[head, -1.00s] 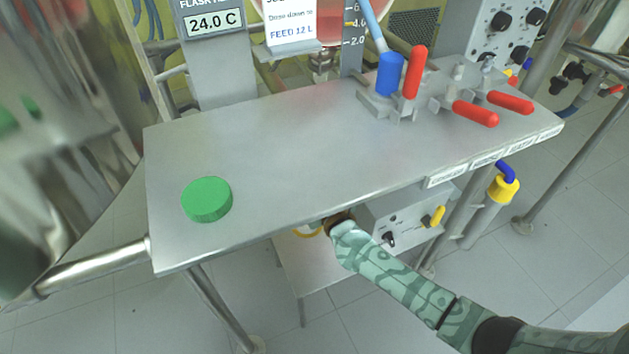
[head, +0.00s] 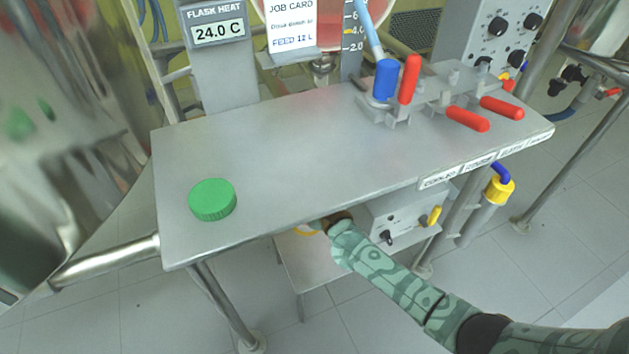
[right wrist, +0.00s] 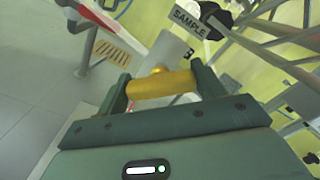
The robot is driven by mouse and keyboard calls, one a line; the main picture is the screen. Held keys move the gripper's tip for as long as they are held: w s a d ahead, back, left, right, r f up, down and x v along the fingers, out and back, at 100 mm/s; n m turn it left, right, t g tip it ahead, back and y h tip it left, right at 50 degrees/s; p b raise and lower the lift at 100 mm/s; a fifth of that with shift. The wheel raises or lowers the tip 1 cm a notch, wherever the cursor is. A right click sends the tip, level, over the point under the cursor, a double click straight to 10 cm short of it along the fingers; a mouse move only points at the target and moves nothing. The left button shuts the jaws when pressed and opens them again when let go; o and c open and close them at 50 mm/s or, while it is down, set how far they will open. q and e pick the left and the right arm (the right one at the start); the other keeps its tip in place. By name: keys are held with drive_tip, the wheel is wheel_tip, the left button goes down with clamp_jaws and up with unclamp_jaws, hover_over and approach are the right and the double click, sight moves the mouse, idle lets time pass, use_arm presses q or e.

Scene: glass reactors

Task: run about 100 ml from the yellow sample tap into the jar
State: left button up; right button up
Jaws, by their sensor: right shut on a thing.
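The yellow sample tap handle (right wrist: 162,85) lies between the fingers of my right gripper (right wrist: 160,92) in the right wrist view. The gripper is shut on it, and a SAMPLE label (right wrist: 190,22) stands just beyond. In the head view my right arm reaches under the front edge of the bench; the fingers are hidden there. A green screw lid (head: 212,200) lies on the bench at the left. I cannot make out the jar in either view. A small yellow arc (head: 306,232) shows under the bench edge, and I cannot tell what it belongs to. My left gripper is not in view.
The steel bench (head: 270,165) is mostly clear. Red-handled valves (head: 468,118) and a blue-capped part (head: 384,80) stand at its back right. A display (head: 219,31) reads 24.0 C.

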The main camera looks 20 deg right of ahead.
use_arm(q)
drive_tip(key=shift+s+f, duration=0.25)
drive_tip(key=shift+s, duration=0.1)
use_arm(e)
drive_tip(key=shift+f+n, duration=0.1)
drive_tip(key=shift+n, duration=0.2)
drive_tip(key=o, duration=1)
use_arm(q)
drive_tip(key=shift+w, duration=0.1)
